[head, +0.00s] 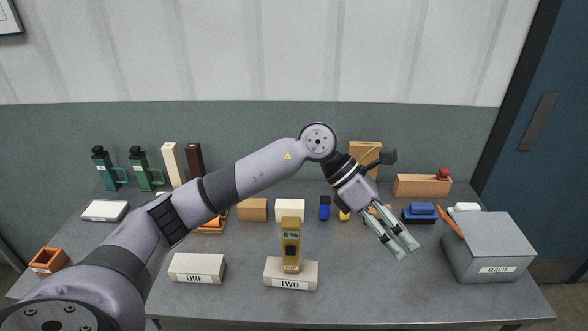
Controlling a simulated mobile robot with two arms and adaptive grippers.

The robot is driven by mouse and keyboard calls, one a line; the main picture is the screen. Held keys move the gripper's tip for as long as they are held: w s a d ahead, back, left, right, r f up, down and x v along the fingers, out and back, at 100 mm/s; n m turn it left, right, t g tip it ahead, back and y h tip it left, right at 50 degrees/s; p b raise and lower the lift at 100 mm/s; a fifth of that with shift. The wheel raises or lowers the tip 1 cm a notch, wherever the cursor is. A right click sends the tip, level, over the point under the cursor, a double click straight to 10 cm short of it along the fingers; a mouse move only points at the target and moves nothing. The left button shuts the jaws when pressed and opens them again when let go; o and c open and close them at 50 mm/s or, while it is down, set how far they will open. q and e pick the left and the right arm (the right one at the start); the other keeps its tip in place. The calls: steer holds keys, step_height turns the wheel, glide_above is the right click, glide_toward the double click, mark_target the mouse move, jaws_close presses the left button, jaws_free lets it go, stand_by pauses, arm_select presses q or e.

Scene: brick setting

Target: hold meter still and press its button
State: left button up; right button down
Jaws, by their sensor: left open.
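The meter (291,243) is a yellow-brown upright device with a small display near its top and a dark patch below it. It stands at a pale block labelled TWO (305,273), near the front middle of the table. The button cannot be made out clearly at this size. My left gripper (403,252) is open and empty, to the right of the meter and apart from it, with its fingers pointing down and forward. My right gripper is not in view.
A pale block labelled ONE (197,264) lies left of the meter. A grey box labelled REJECTS (487,240) stands at the right. Bottles (146,168), bricks (253,208) and a wooden box (422,186) line the back.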

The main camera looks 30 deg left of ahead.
arm_select(q)
steer(key=w+a+y, duration=0.2)
steer(key=a+y, duration=0.4)
steer(key=a, duration=0.7)
step_height(320, 180, up, 4)
steer(key=y, duration=0.5)
glide_above(291, 221)
step_height(291, 221, down, 16)
steer(key=p, duration=0.4)
steer(key=shift+f, duration=0.1)
steer(key=shift+f+p, duration=0.3)
steer(key=shift+f, duration=0.35)
steer(key=shift+c, duration=0.4)
jaws_close()
